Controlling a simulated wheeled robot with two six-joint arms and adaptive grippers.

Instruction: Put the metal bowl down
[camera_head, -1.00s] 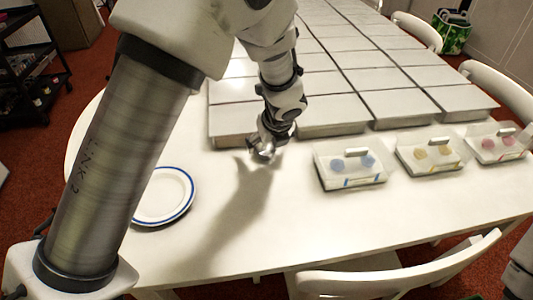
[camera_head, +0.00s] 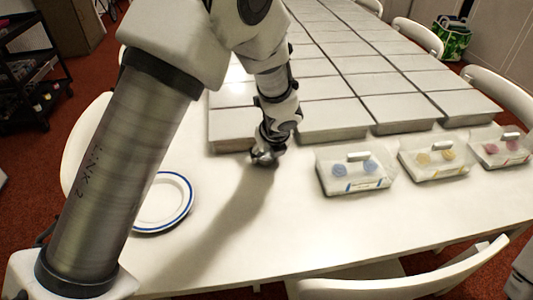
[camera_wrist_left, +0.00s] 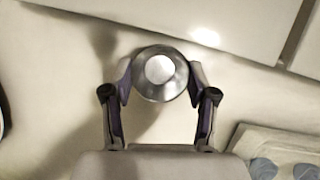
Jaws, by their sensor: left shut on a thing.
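The metal bowl (camera_wrist_left: 160,88) is small, round and shiny, and shows best in the left wrist view between the two fingers. In the head view only a bit of the metal bowl (camera_head: 264,160) shows at the end of the arm, low over the white table (camera_head: 300,230). My left gripper (camera_wrist_left: 160,80) is shut on the bowl, one finger on each side. In the head view the left gripper (camera_head: 266,153) is in front of the grey-white blocks. I cannot tell whether the bowl touches the table. My right gripper is not in view.
A white plate with a blue rim (camera_head: 187,215) lies to the left, partly behind my arm. Low grey-white blocks (camera_head: 334,116) fill the table's far side. Several clear boxes with coloured discs, one with blue discs (camera_head: 352,184), stand to the right. The table's front middle is clear.

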